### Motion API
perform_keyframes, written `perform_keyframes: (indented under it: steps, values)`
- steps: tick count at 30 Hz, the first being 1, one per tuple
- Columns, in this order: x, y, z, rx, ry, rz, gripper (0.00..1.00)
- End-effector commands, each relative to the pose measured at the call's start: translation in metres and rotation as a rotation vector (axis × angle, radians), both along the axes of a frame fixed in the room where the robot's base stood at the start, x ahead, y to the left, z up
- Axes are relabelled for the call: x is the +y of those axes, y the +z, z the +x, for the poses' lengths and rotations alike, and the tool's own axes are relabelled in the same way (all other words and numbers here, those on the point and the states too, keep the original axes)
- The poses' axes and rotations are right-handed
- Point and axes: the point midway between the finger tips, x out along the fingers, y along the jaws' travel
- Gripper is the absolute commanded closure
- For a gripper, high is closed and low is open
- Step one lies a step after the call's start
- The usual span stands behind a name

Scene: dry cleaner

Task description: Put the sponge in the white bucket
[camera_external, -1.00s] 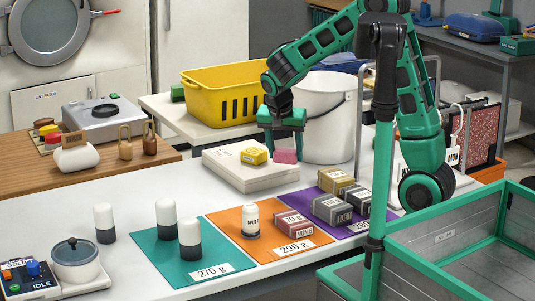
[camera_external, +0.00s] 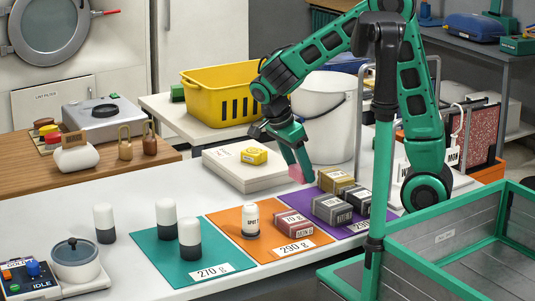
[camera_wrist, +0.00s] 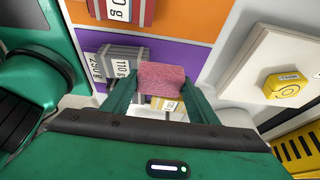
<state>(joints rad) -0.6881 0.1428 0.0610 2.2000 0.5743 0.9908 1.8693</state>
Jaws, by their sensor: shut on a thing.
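My gripper (camera_external: 295,174) is shut on a pink sponge (camera_external: 296,173) and holds it, tilted, above the white counter. In the wrist view the sponge (camera_wrist: 161,79) sits between the two green fingers (camera_wrist: 158,90). The white bucket (camera_external: 326,112) stands behind my gripper in the external view, and my forearm hides part of its left rim. Its dark handle shows on its front right. The bucket's inside is mostly hidden.
A white box (camera_external: 235,168) with a yellow block (camera_external: 254,155) on it lies left of my gripper. Grey and tan weights (camera_external: 332,209) stand on the purple mat. A yellow basket (camera_external: 222,97) is behind left. A green-framed crate (camera_external: 455,242) fills the front right.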

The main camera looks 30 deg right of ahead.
Motion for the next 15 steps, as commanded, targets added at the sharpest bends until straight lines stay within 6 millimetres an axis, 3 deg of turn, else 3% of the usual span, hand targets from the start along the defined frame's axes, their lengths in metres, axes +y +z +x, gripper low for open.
perform_keyframes:
  steps: [9, 15]
  values:
    - [-0.052, -0.037, 0.032, 0.002, -0.003, -0.001, 0.67]
    - [-0.067, -0.048, 0.043, 0.000, 0.001, 0.000, 0.67]
